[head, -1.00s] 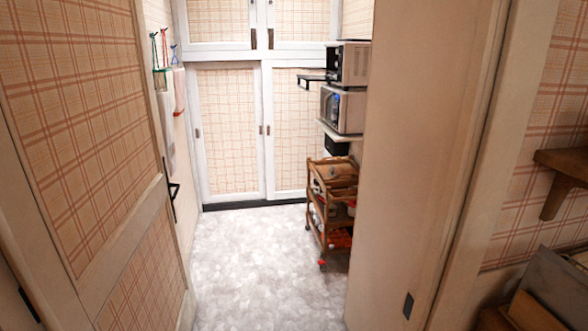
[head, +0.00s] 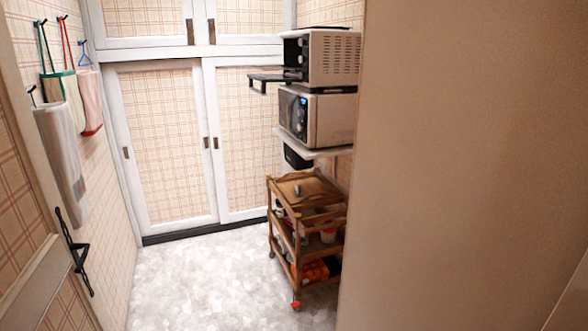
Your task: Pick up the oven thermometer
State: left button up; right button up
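A small grey upright object (head: 298,190) stands on the top shelf of the wooden cart (head: 272,205). It is too small to tell whether it is the oven thermometer. No other thing that I can make out looks like one. Neither of my grippers is in view.
A toaster oven (head: 330,60) with its door open sits above a microwave (head: 328,120) on a wall shelf. A beige wall (head: 450,160) fills the right side. An open door (head: 25,240) with a black handle is at left. The pale floor (head: 200,285) between is clear.

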aim_at(298, 187)
jog(key=i+j+z, duration=0.4)
jog(key=i+j, duration=0.25)
jog(key=i, duration=0.15)
jog(key=i+j+z, duration=0.6)
jog(key=j, duration=0.2)
jog(key=i+j+z, duration=0.15)
jog(key=j, duration=0.2)
jog(key=i+j+z, duration=0.2)
jog(key=j, duration=0.15)
jog(key=i+j+z, duration=0.2)
jog(key=j, duration=0.2)
jog(key=j+z, duration=0.2)
jog(key=j, duration=0.15)
